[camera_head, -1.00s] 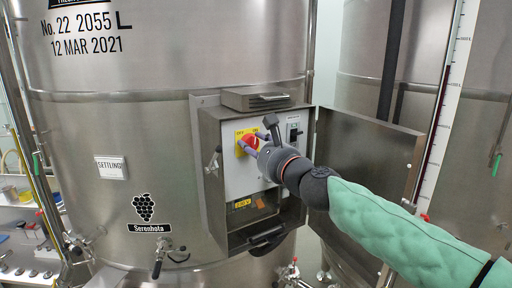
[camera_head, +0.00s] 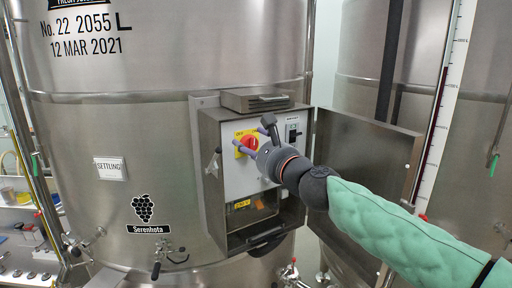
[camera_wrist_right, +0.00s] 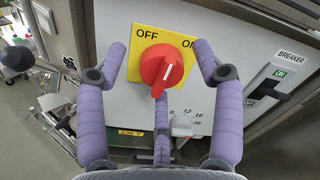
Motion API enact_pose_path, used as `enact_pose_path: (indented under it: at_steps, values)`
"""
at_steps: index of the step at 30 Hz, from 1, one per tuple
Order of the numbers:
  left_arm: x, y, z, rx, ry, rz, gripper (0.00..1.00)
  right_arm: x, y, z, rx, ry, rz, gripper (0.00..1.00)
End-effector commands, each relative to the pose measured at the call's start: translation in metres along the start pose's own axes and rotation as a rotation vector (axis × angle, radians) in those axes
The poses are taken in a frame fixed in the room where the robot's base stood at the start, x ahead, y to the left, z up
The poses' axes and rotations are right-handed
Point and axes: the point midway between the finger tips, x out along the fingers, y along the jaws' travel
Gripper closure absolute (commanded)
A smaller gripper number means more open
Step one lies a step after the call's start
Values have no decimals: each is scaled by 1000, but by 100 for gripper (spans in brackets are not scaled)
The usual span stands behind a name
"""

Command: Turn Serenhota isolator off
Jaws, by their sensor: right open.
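The Serenhota vat (camera_head: 80,150) bears a grape label (camera_head: 143,208) and an open control box (camera_head: 225,205). Inside the box is the isolator, a red rotary knob (camera_head: 250,143) on a yellow plate (camera_head: 239,136). The right wrist view shows the knob (camera_wrist_right: 162,70) below OFF at left and ON at right. Its white mark points up and slightly right. My right gripper (camera_head: 250,136) is open in front of the knob. Its purple fingers (camera_wrist_right: 162,85) spread left, right and below; I cannot tell whether any touches it. My left gripper is not in view.
A breaker (camera_wrist_right: 270,85) showing a green ON label sits right of the isolator. A small dial (camera_wrist_right: 182,125) lies below the knob. The box door (camera_head: 365,165) stands open to the right, behind my arm. A hood (camera_head: 256,100) tops the box.

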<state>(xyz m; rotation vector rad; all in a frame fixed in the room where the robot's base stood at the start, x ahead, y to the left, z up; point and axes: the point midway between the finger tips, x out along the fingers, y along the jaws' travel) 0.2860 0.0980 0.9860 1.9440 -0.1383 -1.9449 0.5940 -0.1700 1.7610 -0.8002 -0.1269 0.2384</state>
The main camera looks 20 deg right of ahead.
Motion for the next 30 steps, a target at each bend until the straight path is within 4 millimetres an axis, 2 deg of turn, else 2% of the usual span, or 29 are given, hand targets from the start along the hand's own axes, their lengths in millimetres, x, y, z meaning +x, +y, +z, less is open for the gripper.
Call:
enact_pose_path:
  at_steps: [5, 13, 30]
  values:
    - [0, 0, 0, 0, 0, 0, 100, -14, 0, 0, 0, 0, -1, 32]
    - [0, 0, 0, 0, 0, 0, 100, -52, 0, 2, -1, -2, -2, 32]
    - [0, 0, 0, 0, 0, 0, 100, -74, 0, 3, -2, -4, -3, 32]
